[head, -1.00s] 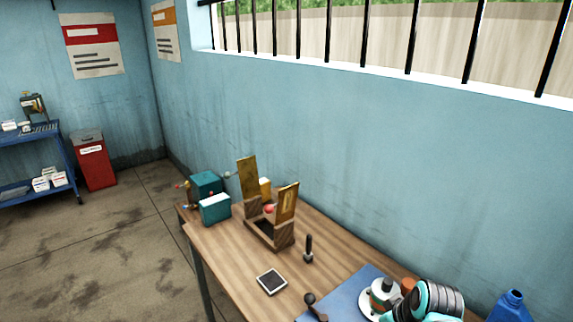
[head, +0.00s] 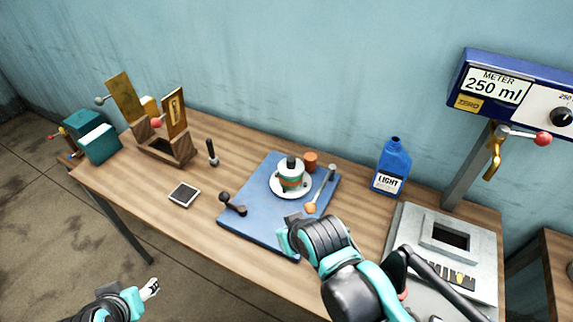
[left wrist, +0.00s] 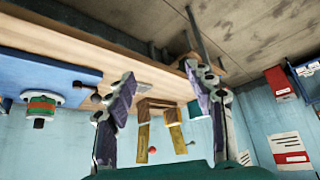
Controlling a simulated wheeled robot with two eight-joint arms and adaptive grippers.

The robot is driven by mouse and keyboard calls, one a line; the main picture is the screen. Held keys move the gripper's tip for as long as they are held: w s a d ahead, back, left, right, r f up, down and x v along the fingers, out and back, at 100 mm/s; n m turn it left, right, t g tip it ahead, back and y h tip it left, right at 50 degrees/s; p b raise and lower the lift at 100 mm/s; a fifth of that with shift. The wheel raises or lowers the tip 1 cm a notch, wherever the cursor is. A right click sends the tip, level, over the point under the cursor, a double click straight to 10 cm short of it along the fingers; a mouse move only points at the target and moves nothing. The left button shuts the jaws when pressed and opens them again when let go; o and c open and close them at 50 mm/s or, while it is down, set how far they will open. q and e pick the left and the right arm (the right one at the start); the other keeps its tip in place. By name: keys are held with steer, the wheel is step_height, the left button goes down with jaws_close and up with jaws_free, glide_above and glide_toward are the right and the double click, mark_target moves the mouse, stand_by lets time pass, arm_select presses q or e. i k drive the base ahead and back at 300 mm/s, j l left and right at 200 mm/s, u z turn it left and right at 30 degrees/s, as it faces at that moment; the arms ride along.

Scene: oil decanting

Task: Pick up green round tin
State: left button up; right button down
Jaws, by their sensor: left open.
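A round tin (head: 291,175) with green, white and red bands and a dark top stands upright on a white saucer (head: 274,188) on the blue mat. It also shows upside down at the left edge of the left wrist view (left wrist: 41,107). My left gripper (head: 150,289) is low at the lower left, in front of the table and well away from the tin; in its wrist view its fingers (left wrist: 158,76) are apart with nothing between them. My right gripper (head: 290,234) is by the mat's front edge, nearer the tin but apart from it; its fingers are unclear.
On the blue mat (head: 250,218) lie a dark-knobbed tool (head: 232,204) and a spoon-like tool (head: 322,190); an orange-brown cup (head: 310,160) is behind. A blue bottle (head: 391,167) and a grey metering stand (head: 408,235) stand right. A wooden holder (head: 165,150) is left. The table's front left is mostly clear.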

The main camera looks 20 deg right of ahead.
mark_target(291, 170)
steer(key=z, duration=0.45)
steer(key=i+j+z, duration=0.1)
steer(key=z, duration=0.35)
steer(key=j+z, duration=0.1)
steer(key=z, duration=0.3)
steer(key=i+j+z, duration=0.1)
steer(key=z, duration=0.35)
steer(key=j+z, duration=0.15)
steer(key=z, duration=0.3)
steer(key=j+z, duration=0.1)
steer(key=j, duration=0.85)
